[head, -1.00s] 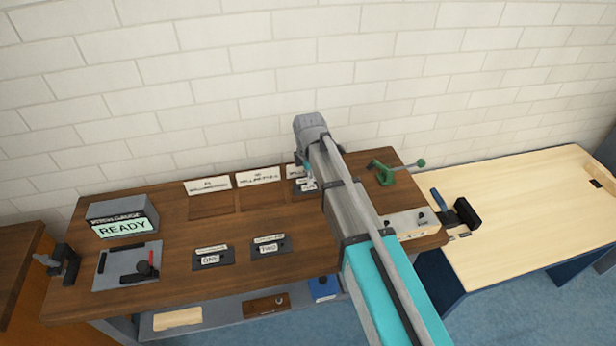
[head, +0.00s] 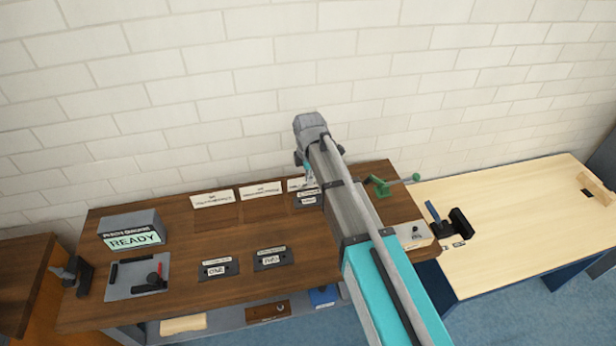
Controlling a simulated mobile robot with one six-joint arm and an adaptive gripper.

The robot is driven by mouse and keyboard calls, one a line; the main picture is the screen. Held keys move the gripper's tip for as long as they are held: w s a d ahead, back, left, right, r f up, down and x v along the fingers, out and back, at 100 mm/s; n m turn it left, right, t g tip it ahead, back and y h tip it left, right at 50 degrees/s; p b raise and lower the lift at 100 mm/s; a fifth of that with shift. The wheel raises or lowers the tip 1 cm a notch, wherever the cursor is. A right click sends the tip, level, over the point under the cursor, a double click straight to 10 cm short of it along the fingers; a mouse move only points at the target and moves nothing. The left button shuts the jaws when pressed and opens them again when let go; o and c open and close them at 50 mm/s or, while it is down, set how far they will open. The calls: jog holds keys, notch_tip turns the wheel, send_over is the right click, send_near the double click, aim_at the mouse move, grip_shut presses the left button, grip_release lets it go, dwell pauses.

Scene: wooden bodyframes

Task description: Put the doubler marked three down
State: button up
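A small dark plate with white labels (head: 308,201) lies at the back of the brown bench, in front of the rightmost white card (head: 297,184). Its marking is too small to read; it looks like the other doublers. My gripper (head: 308,178) is just above and behind it, partly hidden by my arm. Its fingers are too small to tell open from shut, and contact with the plate is unclear. The doubler marked one (head: 218,277) and the doubler marked two (head: 273,264) lie near the bench's front edge.
The gauge box reading READY (head: 131,230) and a grey fixture plate (head: 120,290) stand at the left. Two other cards (head: 212,200) (head: 261,190) line the back by the brick wall. A green-handled clamp (head: 380,188) is right of my arm. A pale table (head: 510,220) adjoins at right.

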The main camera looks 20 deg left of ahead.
notch_tip(320, 180, up, 6)
jog(key=p, duration=0.5)
jog(key=shift+w+d, duration=0.1)
dwell(0.9)
jog(key=s+d+m, duration=0.3)
jog(key=d+m, duration=0.5)
jog(key=d, duration=0.5)
jog(key=s+d+m, duration=0.3)
jog(key=d+m, duration=0.5)
jog(key=d, duration=0.5)
jog(key=s+d+m, duration=0.4)
jog(key=d+m, duration=0.4)
jog(key=d, duration=0.5)
jog(key=shift+s, duration=0.1)
